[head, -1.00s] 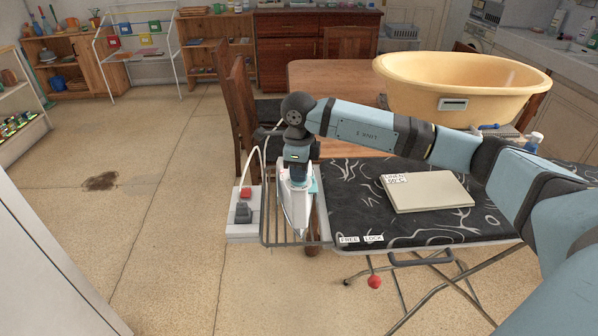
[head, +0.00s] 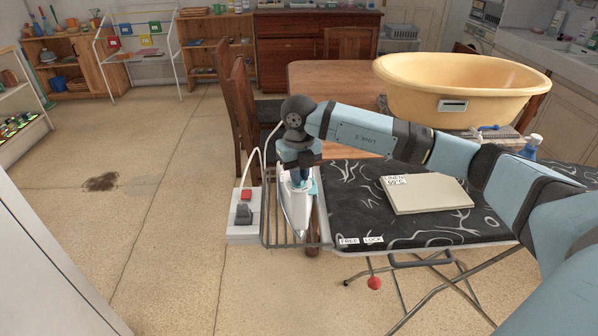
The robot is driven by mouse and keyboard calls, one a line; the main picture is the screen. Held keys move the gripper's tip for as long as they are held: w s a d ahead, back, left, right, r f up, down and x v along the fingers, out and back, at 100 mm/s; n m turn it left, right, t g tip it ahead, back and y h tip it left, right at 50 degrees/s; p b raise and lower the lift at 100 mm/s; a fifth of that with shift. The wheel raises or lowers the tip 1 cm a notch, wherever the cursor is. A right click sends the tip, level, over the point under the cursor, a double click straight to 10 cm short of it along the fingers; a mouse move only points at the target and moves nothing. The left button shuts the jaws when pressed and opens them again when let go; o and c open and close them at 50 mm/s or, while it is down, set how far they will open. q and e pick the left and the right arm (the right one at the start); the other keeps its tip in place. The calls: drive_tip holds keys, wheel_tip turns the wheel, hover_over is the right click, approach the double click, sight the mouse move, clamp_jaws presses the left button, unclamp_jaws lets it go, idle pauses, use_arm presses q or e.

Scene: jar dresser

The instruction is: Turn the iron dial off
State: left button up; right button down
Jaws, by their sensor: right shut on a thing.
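The iron (head: 296,205), white with light blue parts, sits on the wire rest at the left end of the ironing board (head: 440,228). My right gripper (head: 299,178) reaches down over the top of the iron and is shut on it, apparently at the dial. The dial itself is hidden under the gripper, so its setting cannot be read. My left gripper is not in view.
A power strip (head: 244,228) with a red switch and a dark plug stands left of the rest. A folded linen cloth (head: 430,195) with a label lies on the board. A yellow tub (head: 460,85) stands behind on a wooden table (head: 335,75).

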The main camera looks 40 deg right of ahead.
drive_tip(key=shift+m+p, duration=0.3)
drive_tip(key=shift+m, duration=1.7)
drive_tip(key=c, duration=1.2)
unclamp_jaws()
drive_tip(key=shift+r, duration=0.1)
wheel_tip(320, 180, up, 14)
drive_tip(key=shift+f, duration=0.15)
